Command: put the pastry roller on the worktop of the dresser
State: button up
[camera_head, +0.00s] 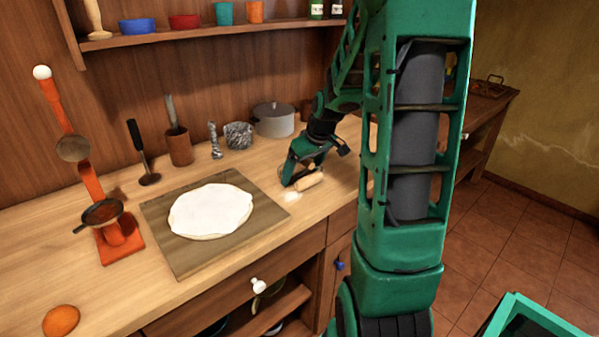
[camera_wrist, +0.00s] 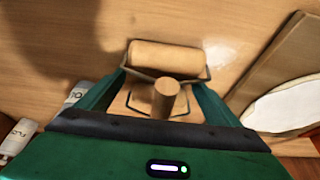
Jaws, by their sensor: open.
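The pastry roller has a pale wooden barrel (camera_head: 309,181), a dark wire frame and a wooden handle. It appears to rest on the wooden worktop (camera_head: 330,197) of the dresser, right of the dough board. In the wrist view its barrel (camera_wrist: 167,58) lies across the top, and the stubby handle (camera_wrist: 164,98) points toward the camera. My gripper (camera_head: 300,178) is low over the roller. Its open fingers (camera_wrist: 163,85) stand on either side of the handle and frame. I cannot tell whether they touch it. The gripper hides part of the roller in the head view.
A board (camera_head: 185,250) with flattened dough (camera_head: 210,211) lies to the left. A grey pot (camera_head: 273,119), a foil-like cup (camera_head: 238,135) and a utensil holder (camera_head: 180,147) stand at the back. An orange stand (camera_head: 120,240) is farther left. A shelf (camera_head: 160,38) runs above.

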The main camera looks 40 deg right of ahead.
aim_at(312, 163)
jog(key=shift+a+f, duration=0.2)
jog(key=shift+a, duration=0.25)
jog(key=shift+r, duration=0.25)
jog(key=v, duration=1.1)
jog(key=shift+w+d+r, duration=0.15)
jog(key=shift+d+r, duration=0.15)
jog(key=shift+r, duration=0.45)
jog(key=shift+s+a+r, duration=0.15)
jog(key=shift+s, duration=0.25)
jog(key=s+a+f+m+g, duration=0.2)
jog(key=s+a, duration=0.3)
jog(key=s, duration=0.6)
jog(key=s+a+f+m+g, duration=0.2)
jog(key=s+a+f+m, duration=0.2)
jog(key=s, duration=0.8)
jog(key=shift+a+g, duration=0.4)
jog(key=shift+a, duration=0.25)
jog(key=shift+f, duration=0.1)
